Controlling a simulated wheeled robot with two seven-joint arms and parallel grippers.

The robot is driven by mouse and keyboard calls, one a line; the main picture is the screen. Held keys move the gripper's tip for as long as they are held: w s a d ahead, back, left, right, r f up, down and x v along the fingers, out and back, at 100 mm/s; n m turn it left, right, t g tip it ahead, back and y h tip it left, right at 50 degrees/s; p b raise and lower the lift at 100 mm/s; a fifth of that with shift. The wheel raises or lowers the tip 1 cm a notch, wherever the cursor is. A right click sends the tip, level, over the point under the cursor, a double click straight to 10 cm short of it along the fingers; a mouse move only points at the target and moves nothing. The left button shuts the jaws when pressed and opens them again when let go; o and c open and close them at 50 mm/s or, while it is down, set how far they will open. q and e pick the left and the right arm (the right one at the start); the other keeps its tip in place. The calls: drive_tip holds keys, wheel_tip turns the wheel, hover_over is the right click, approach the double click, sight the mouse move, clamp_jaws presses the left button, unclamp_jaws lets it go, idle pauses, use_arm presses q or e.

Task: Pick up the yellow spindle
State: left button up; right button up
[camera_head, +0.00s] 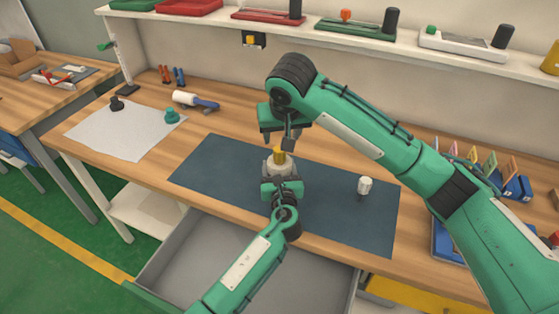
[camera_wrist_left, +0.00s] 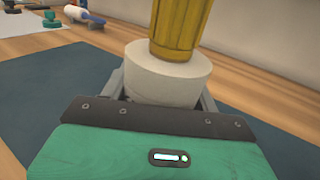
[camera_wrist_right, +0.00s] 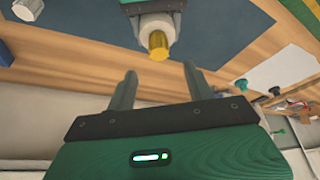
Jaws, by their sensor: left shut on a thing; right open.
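The yellow spindle (camera_head: 280,155) stands upright on a white round block over the dark mat. In the left wrist view, the spindle (camera_wrist_left: 180,28) rises from the top of the white block (camera_wrist_left: 165,72); whether its lower end sits inside the block is hidden. My left gripper (camera_head: 281,172) is shut on the white block, with one finger on each side. My right gripper (camera_head: 289,138) points down just above the spindle. In the right wrist view, my right gripper (camera_wrist_right: 158,78) is open and empty, and the spindle's tip (camera_wrist_right: 158,42) lies just beyond its fingertips, apart from them.
The dark mat (camera_head: 220,170) covers the middle of the wooden bench. A small white cylinder (camera_head: 365,185) stands on the mat to the right. A grey open drawer (camera_head: 215,262) juts out in front. A pale sheet (camera_head: 110,130) lies at left, and a shelf (camera_head: 215,20) runs behind.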

drive_tip(key=x, duration=0.9)
drive_tip(key=shift+w+f, duration=0.2)
drive_tip(key=shift+f, duration=0.15)
drive_tip(key=c, duration=1)
drive_tip(key=shift+c, duration=0.5)
drive_tip(key=shift+r, duration=0.1)
wheel_tip(320, 180, up, 10)
drive_tip(key=shift+f, duration=0.1)
use_arm(q)
drive_tip(key=o, duration=1.3)
drive_tip(key=shift+s, duration=0.1)
